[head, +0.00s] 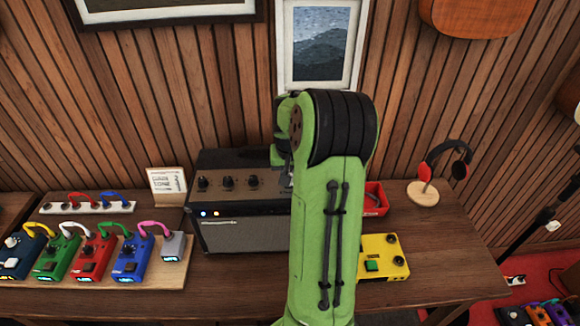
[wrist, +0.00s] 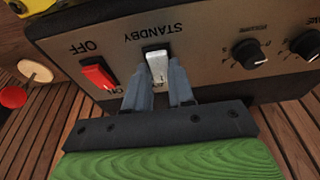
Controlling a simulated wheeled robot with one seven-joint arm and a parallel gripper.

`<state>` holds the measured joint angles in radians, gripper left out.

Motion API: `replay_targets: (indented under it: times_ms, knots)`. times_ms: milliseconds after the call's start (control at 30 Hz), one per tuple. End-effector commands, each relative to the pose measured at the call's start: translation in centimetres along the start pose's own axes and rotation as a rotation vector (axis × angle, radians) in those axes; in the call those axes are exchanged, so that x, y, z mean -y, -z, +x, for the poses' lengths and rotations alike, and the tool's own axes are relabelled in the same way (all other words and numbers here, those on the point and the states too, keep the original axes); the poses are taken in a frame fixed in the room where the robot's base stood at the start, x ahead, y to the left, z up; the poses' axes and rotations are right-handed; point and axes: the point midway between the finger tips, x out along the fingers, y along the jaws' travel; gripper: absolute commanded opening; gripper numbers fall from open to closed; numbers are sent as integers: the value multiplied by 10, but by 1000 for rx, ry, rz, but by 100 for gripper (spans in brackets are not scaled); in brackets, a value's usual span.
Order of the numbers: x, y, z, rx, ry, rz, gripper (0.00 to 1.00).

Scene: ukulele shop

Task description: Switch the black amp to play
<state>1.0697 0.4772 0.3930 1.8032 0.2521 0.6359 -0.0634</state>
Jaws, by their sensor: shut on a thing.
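The black amp (head: 240,232) stands on the wooden bench against the slatted wall, and my arm covers its right part. A blue and an orange light glow at its front left. In the wrist view its control panel (wrist: 205,55) appears upside down. A pale metal standby switch (wrist: 157,66) lies under the word STANDBY as pictured, beside a red power switch (wrist: 98,76) marked OFF and ON. My gripper (wrist: 160,82) is shut on the standby switch, with one finger on each side. The label at the switch's other end is hidden by the fingers.
Several pedals on a board (head: 182,272) stand left of the amp. A small sign (head: 167,181) stands behind them. A yellow pedal (head: 382,257), a red tray (head: 377,205) and headphones on a stand (head: 440,172) are to the right. The bench's right front is clear.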

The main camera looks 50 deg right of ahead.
Motion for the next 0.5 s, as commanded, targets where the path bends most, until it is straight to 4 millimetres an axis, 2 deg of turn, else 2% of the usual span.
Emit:
replay_targets:
  times_ms: [33, 233, 500]
  knots:
    - [1, 2, -8, 39, 1, -2, 0]
    - [0, 4, -5, 128, -1, -2, 0]
    - [0, 4, -1, 139, -2, -1, 0]
